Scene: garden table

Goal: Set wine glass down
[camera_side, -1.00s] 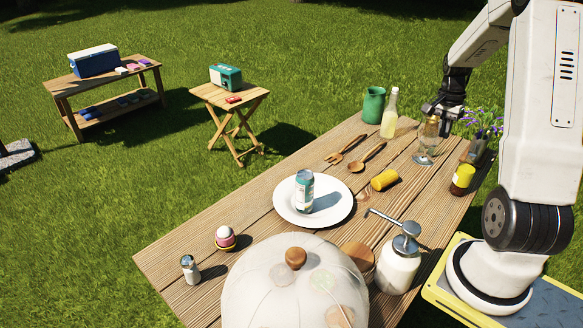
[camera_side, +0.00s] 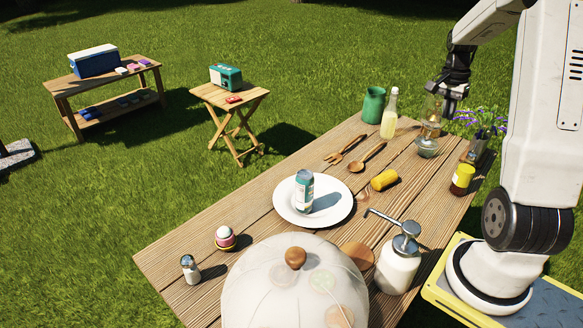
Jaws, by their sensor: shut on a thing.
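The clear wine glass (camera_side: 427,147) is at the far right end of the wooden table (camera_side: 250,225), below my gripper. It is small and see-through, so its full outline and tilt are hard to make out, and I cannot tell whether it touches the tabletop. My gripper (camera_side: 442,101) points downward just above and right of it. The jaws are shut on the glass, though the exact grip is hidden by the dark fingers. An amber patch shows beside the fingers; I cannot tell what it belongs to.
A green pitcher (camera_side: 373,105) and a pale bottle (camera_side: 389,116) stand left of the glass. A dark caddy (camera_side: 474,149) and yellow jar (camera_side: 462,180) stand right. Wooden utensils (camera_side: 365,157) and a yellow roll (camera_side: 384,180) lie nearer. Bare planks show around (camera_side: 410,185).

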